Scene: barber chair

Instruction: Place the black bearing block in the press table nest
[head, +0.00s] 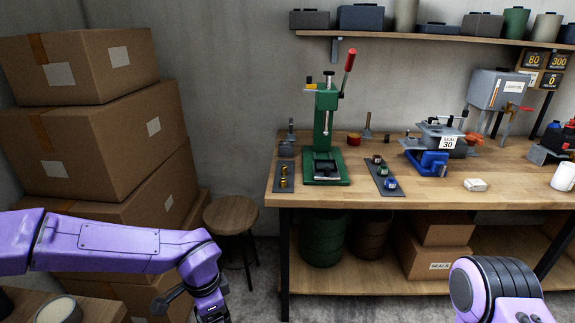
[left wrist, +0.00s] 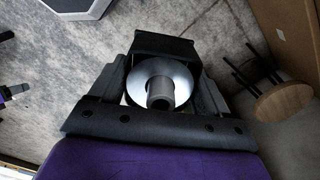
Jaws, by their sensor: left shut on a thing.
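My left gripper (left wrist: 165,90) is shut on a black block (left wrist: 163,45), seen close up in the left wrist view. A shiny round disc with a grey tube-like centre (left wrist: 160,92) shows in front of the block; I cannot tell whether it belongs to it. In the head view my left gripper (head: 212,308) is low at the bottom edge, left of the workbench and in front of the stool, its fingertips cut off. The green press (head: 325,125) stands on the bench, with a dark nest (head: 325,168) on its base. My right arm enters at bottom right; its gripper is out of view.
The wooden bench (head: 440,195) holds a tray with brass parts (head: 284,182) left of the press, a tray of coloured parts (head: 380,172) right of it, and a blue fixture (head: 430,160). A stool (head: 231,214) and stacked boxes (head: 90,125) stand to the left.

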